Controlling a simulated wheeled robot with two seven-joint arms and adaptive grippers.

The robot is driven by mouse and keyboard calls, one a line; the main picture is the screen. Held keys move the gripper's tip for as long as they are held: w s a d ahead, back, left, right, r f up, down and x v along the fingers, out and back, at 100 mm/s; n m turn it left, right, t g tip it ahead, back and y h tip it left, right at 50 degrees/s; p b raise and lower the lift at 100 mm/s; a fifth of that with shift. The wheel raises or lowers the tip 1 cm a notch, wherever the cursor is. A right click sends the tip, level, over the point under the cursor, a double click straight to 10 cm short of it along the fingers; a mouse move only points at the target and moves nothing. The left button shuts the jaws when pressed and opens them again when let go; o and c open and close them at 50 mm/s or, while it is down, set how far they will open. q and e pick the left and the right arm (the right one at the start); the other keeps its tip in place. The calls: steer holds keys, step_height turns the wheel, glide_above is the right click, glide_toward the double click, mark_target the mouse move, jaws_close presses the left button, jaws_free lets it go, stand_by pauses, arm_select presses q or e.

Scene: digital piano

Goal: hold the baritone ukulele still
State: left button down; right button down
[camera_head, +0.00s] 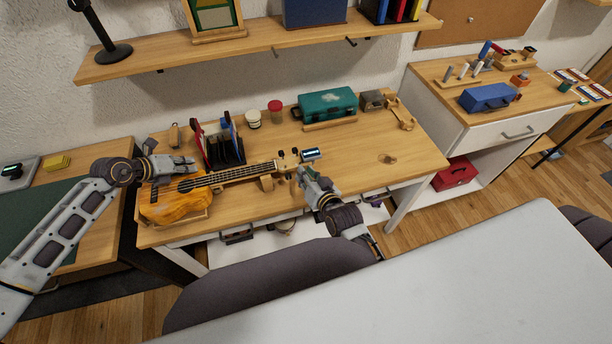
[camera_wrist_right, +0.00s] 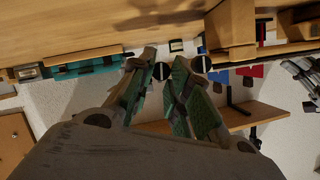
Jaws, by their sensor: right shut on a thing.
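The baritone ukulele (camera_head: 180,204) lies on its back on the wooden table, its orange body at the left and its neck pointing right. A small support (camera_head: 266,183) stands under its neck. My left gripper (camera_head: 188,165) rests at the upper edge of the body; its finger gap is unclear. My right gripper (camera_head: 304,172) is at the headstock (camera_head: 288,161), shut on a small device with a bluish screen, apparently a tuner (camera_head: 311,154). In the right wrist view its green-padded fingers (camera_wrist_right: 168,85) show, but what is between them is unclear.
Behind the neck stands a dark rack (camera_head: 224,150) with red and blue items. A white cup (camera_head: 253,119), a red-lidded jar (camera_head: 275,112) and a teal case (camera_head: 326,104) stand at the back. The table's right part is mostly clear. A shelf (camera_head: 255,45) hangs above.

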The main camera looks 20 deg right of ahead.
arm_select(q)
steer(key=shift+s+f, duration=0.1)
steer(key=shift+f, duration=0.15)
arm_select(e)
steer(key=shift+d+f+m+t+y, duration=0.15)
steer(key=shift+m+t+y, duration=0.15)
steer(key=shift+m+y, duration=0.6)
steer(key=shift+d+f+m+t+y, duration=0.1)
steer(key=shift+m+t+y, duration=0.25)
steer(key=shift+m, duration=1.05)
steer(key=c, duration=1.6)
jaws_free()
steer(key=shift+s, duration=0.15)
steer(key=shift+v, duration=5.9)
steer(key=shift+d+r, duration=0.1)
steer(key=shift+d, duration=0.05)
arm_select(q)
steer(key=shift+r, duration=0.15)
arm_select(e)
steer(key=shift+r, duration=0.1)
